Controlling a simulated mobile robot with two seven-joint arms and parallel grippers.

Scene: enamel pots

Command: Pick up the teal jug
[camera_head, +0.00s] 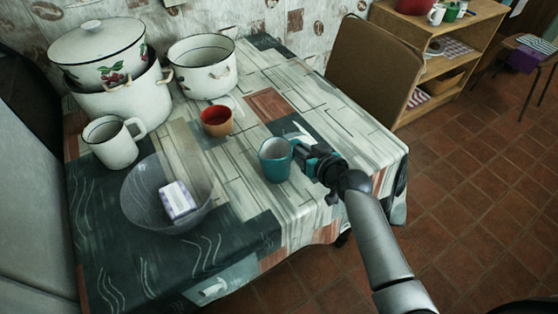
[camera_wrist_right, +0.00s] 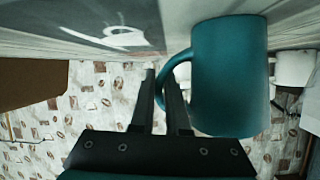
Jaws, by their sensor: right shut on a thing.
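The teal jug (camera_head: 275,160) is upright at the right part of the table, its open mouth facing up. It also shows large in the right wrist view (camera_wrist_right: 230,75), where the picture is upside down. My right gripper (camera_head: 301,152) comes in from the right and is shut on the jug's handle, with its two fingers (camera_wrist_right: 160,85) at the handle loop. I cannot tell whether the jug's base touches the table. My left gripper is not in view.
The table (camera_head: 340,125) also bears a glass bowl (camera_head: 138,205) with a small box (camera_head: 178,200), a white mug (camera_head: 112,145), an orange-red cup (camera_head: 217,121), a white pot (camera_head: 203,75) and a lidded pot (camera_head: 110,100). The table's right part is clear.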

